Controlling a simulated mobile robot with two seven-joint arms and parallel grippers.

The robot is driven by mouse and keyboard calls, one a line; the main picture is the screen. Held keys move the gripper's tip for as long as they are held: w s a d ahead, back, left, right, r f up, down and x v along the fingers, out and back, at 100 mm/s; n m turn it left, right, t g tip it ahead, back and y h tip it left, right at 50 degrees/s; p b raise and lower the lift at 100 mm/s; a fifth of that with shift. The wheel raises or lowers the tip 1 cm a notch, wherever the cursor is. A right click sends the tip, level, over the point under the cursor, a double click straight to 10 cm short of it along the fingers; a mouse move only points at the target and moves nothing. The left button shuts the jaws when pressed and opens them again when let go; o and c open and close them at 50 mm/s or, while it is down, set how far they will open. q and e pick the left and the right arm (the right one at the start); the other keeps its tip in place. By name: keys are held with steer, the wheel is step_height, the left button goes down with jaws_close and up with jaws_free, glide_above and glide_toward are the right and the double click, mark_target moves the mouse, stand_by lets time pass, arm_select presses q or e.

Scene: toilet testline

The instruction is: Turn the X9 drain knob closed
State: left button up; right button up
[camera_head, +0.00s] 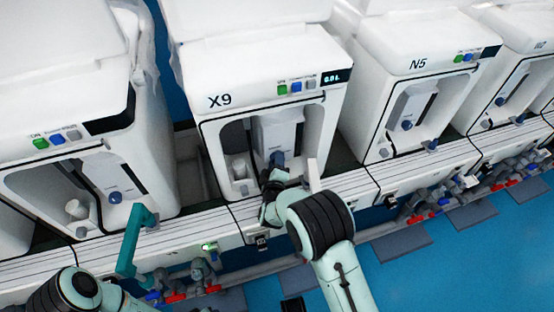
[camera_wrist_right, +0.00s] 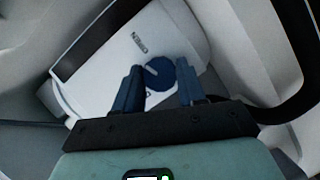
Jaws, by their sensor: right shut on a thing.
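The X9 unit (camera_head: 265,110) is the white machine in the middle of the head view. Its drain knob (camera_wrist_right: 166,72) is a round blue dial with a pale line across it, on a white panel in the wrist view. My right gripper (camera_head: 277,160) reaches into the X9 opening. In the wrist view its two dark blue fingers (camera_wrist_right: 158,86) stand on either side of the knob, shut on it. In the head view the gripper largely hides the knob.
The N5 unit (camera_head: 425,75) stands to the right and another white unit (camera_head: 60,120) to the left. A white ledge (camera_head: 345,190) runs along the fronts. Pipes and valves with red and blue handles (camera_head: 415,218) lie below it. Blue floor (camera_head: 450,265) is open at lower right.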

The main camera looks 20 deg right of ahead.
steer(key=shift+a+n+t+h+p, duration=0.15)
steer(key=shift+n+t+h+p, duration=0.35)
steer(key=shift+n, duration=0.7)
steer(key=shift+f+n, duration=0.15)
steer(key=shift+n, duration=0.65)
steer(key=shift+f+n+t, duration=0.1)
steer(key=shift+n+t, duration=0.4)
steer(key=shift+n, duration=0.3)
steer(key=n+t, duration=0.1)
steer(key=n, duration=0.2)
steer(key=shift+f+n+t, duration=0.1)
steer(key=shift+n+t, duration=0.2)
arm_select(q)
steer(key=shift+w+a+f+b, duration=0.15)
steer(key=shift+w+f+b, duration=0.1)
steer(key=shift+b, duration=0.7)
arm_select(e)
steer(key=shift+d+n+t+y, duration=0.15)
steer(key=shift+n+t, duration=0.3)
steer(key=shift+n, duration=0.85)
steer(key=shift+d+n+t+y, duration=0.1)
steer(key=shift+n+t+y, duration=0.25)
steer(key=shift+n, duration=0.95)
steer(key=o, duration=1.1)
